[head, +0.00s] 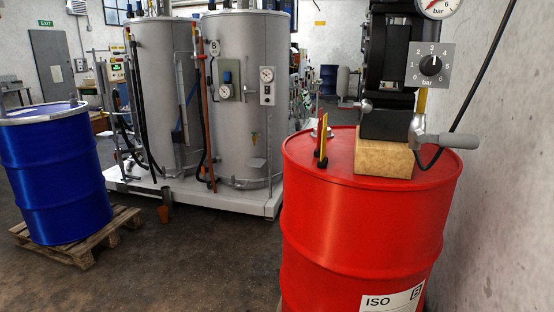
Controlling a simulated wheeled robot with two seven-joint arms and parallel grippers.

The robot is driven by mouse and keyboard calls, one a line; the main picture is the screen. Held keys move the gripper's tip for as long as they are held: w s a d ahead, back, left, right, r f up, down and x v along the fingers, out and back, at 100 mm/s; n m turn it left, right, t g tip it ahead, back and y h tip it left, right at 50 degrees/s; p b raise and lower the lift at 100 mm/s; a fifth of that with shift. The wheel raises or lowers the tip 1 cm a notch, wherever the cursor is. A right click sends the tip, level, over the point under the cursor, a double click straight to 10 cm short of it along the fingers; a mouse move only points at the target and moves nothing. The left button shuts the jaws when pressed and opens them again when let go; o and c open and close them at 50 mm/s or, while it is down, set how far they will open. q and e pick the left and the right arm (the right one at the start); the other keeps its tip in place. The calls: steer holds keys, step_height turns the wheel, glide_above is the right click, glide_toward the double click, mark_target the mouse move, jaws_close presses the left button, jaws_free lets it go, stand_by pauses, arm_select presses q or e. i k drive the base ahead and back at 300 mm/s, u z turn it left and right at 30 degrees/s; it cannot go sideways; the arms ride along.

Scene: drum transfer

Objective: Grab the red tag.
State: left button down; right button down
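Neither of my grippers is in view.
A black device with a grey dial box (432,66) and grey-handled lever (446,141) stands on a wooden block (384,157) on the drum. A blue drum (55,175) sits on a pallet (82,246) at left. Grey tanks (243,90) stand behind. Floor between drums is mostly clear.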

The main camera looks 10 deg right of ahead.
mark_target(317, 152)
steer(key=u, duration=1.5)
steer(key=i, duration=1.3)
steer(key=z, duration=1.2)
